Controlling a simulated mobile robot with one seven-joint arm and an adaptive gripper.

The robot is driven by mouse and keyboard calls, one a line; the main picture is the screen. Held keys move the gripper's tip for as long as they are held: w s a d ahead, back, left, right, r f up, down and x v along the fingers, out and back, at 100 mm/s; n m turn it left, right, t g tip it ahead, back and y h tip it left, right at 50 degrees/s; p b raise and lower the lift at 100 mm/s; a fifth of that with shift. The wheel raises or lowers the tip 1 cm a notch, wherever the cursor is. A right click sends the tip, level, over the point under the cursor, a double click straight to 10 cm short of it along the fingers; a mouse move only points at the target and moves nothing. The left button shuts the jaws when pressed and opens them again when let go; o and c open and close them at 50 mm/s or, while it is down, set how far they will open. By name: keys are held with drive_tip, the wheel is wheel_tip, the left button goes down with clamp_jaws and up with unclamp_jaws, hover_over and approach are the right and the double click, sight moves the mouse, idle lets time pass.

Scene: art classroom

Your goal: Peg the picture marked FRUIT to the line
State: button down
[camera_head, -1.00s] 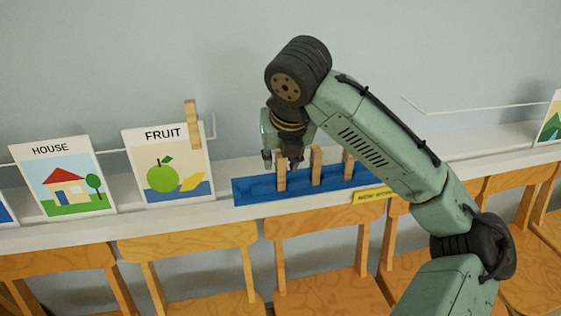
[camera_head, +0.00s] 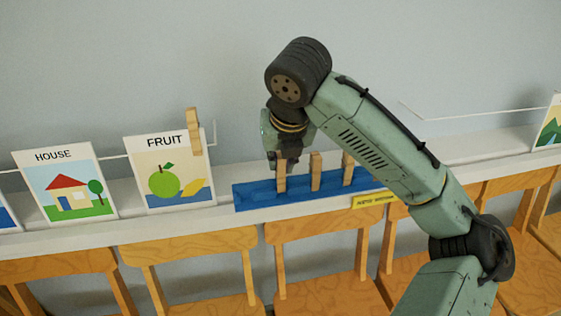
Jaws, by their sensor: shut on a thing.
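The FRUIT picture (camera_head: 168,172), a white card with a green apple and a yellow shape, stands upright at the line on the shelf. A wooden peg (camera_head: 194,131) sits at its top right corner. My gripper (camera_head: 281,168) points down at the left end of the blue peg holder (camera_head: 246,195). It is shut on the leftmost wooden peg (camera_head: 281,184), which is upright at the holder. Two more pegs, a middle one (camera_head: 315,172) and a right one (camera_head: 347,169), stand in the holder. The fingertips are partly hidden.
The HOUSE picture (camera_head: 66,187) stands left of the FRUIT picture. A white line (camera_head: 120,157) runs behind them. A yellow label (camera_head: 374,200) is on the shelf front. Wooden chairs (camera_head: 190,248) line the front. The shelf at right (camera_head: 480,147) is clear.

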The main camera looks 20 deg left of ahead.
drive_tip(key=shift+r+p, duration=2.2)
drive_tip(key=shift+r, duration=0.35)
drive_tip(key=s+d, duration=0.1)
drive_tip(key=s+d+p, duration=0.1)
drive_tip(key=s+r, duration=0.1)
drive_tip(key=s, duration=0.1)
drive_tip(key=shift+d, duration=0.4)
drive_tip(key=shift+s+f, duration=0.1)
drive_tip(key=shift+f, duration=0.05)
